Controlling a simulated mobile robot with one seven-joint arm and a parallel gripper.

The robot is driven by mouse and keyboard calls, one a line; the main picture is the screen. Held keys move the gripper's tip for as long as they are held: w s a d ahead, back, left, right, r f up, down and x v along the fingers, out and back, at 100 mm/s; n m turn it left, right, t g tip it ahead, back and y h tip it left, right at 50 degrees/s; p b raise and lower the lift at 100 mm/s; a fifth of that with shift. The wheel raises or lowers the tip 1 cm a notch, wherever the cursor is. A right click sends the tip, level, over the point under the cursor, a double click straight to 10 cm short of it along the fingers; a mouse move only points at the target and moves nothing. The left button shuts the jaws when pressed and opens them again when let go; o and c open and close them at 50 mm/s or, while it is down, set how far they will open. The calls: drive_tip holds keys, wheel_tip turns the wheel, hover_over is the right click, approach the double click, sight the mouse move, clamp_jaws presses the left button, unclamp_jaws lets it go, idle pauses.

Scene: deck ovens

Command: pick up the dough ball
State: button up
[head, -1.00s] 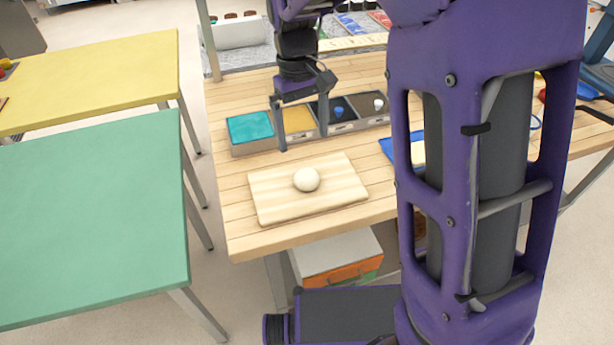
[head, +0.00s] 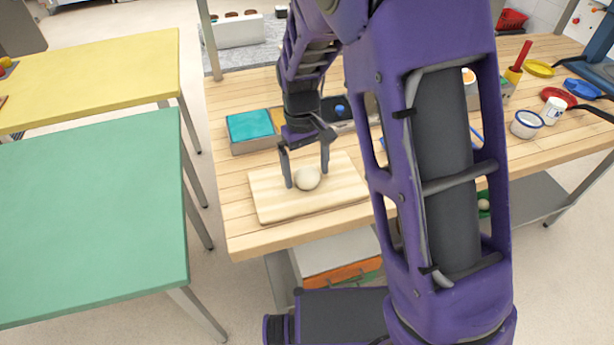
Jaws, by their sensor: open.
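The dough ball (head: 307,179) is pale and round and sits on the light wooden board (head: 265,204) on the wooden table. My gripper (head: 307,180) is open and points down over the board. One finger is at the left of the ball and the other at its right, a little behind it. The left finger looks very close to the ball; I cannot tell whether it touches. The ball still appears to rest on the board.
A row of small bins, with a teal one (head: 250,126) at the left, stands behind the board. A green table (head: 90,215) and a yellow table (head: 100,75) are at the left. Cups and plates lie at the right, such as a white mug (head: 554,110). My arm hides the table's middle.

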drive_tip(key=c, duration=1.4)
drive_tip(key=shift+r, duration=0.1)
